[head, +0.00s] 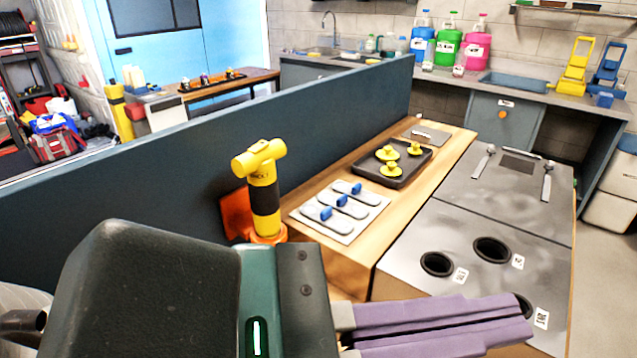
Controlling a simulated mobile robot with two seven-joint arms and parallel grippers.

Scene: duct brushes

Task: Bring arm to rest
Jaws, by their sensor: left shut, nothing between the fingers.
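My left arm comes in from the lower left. Its gripper (525,318) has long purple fingers lying together, shut and empty, in front of the workbench's near edge. Behind the fingers is a grey metal panel (455,222) with round dark holes: a left hole (437,264), a right hole (491,250), and a third (522,304) partly hidden by the fingers. Each has a small white label. A black tray (362,171) holds several yellow round pieces (389,153). My right gripper is not in view.
A white board (336,236) with several blue-handled brushes lies on the wooden top. A yellow and black T-topped post (263,190) stands left of it, beside a dark partition (330,123). A rear counter holds coloured jugs (447,48). Floor at the right (605,270) is clear.

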